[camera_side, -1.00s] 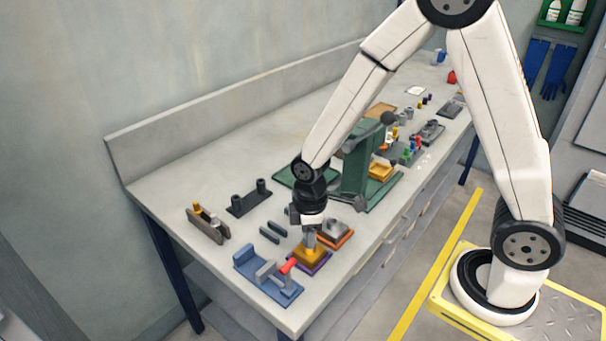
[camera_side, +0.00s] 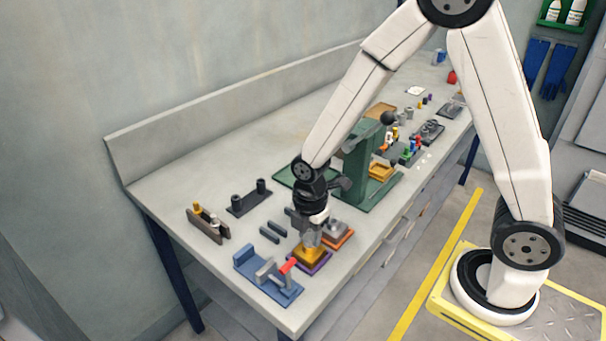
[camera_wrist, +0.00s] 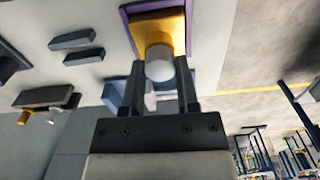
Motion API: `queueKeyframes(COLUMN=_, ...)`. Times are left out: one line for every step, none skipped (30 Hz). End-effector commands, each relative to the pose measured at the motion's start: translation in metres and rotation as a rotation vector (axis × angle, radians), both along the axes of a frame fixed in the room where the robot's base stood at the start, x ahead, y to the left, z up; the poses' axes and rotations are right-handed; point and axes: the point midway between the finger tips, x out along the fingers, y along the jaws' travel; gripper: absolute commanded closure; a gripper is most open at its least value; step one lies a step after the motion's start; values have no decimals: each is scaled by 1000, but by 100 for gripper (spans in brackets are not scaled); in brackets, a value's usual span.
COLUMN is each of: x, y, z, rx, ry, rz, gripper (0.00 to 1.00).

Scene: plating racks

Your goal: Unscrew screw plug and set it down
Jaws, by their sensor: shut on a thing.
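My gripper (camera_side: 311,232) points down over the yellow block (camera_side: 309,254), which sits on a purple base (camera_side: 321,265) near the front edge of the bench. In the wrist view my gripper (camera_wrist: 160,80) is shut on a pale grey, round-topped screw plug (camera_wrist: 160,68). The plug stands at the yellow block (camera_wrist: 152,28), whose purple base (camera_wrist: 126,28) also shows. In the side view the plug is mostly hidden by the fingers. I cannot tell how deep its thread sits in the block.
A blue clamp fixture with a red handle (camera_side: 287,266) stands close in front. A grey part on an orange base (camera_side: 340,236) is just behind to the right. Two dark bars (camera_side: 270,235), a dark rack (camera_side: 208,226) and a green press (camera_side: 359,170) stand around. Bare bench lies at the left.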

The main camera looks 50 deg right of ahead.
Motion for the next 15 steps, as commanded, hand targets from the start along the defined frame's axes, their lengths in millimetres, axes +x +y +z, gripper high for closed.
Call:
queueKeyframes(x=1, y=0, z=0, rx=0, ry=-3, rz=18, gripper=100)
queueKeyframes(x=1, y=0, z=1, rx=0, ry=-3, rz=27, gripper=100)
queueKeyframes(x=1, y=0, z=1, rx=0, ry=-3, rz=34, gripper=100)
queueKeyframes(x=1, y=0, z=1, rx=0, ry=-3, rz=37, gripper=100)
queueKeyframes(x=1, y=0, z=1, rx=0, ry=-3, rz=38, gripper=100)
queueKeyframes(x=1, y=0, z=1, rx=0, ry=-4, rz=39, gripper=100)
queueKeyframes(x=1, y=0, z=1, rx=0, ry=-4, rz=38, gripper=100)
queueKeyframes(x=1, y=0, z=1, rx=0, ry=-4, rz=38, gripper=100)
queueKeyframes(x=1, y=0, z=1, rx=0, ry=-4, rz=37, gripper=100)
queueKeyframes(x=1, y=0, z=1, rx=1, ry=-4, rz=37, gripper=100)
queueKeyframes(x=1, y=0, z=1, rx=1, ry=-4, rz=37, gripper=54)
queueKeyframes(x=1, y=0, z=1, rx=1, ry=-3, rz=37, gripper=42)
queueKeyframes(x=1, y=0, z=0, rx=0, ry=-3, rz=36, gripper=32)
queueKeyframes(x=1, y=0, z=0, rx=0, ry=-3, rz=36, gripper=23)
queueKeyframes(x=1, y=0, z=0, rx=0, ry=-3, rz=36, gripper=20)
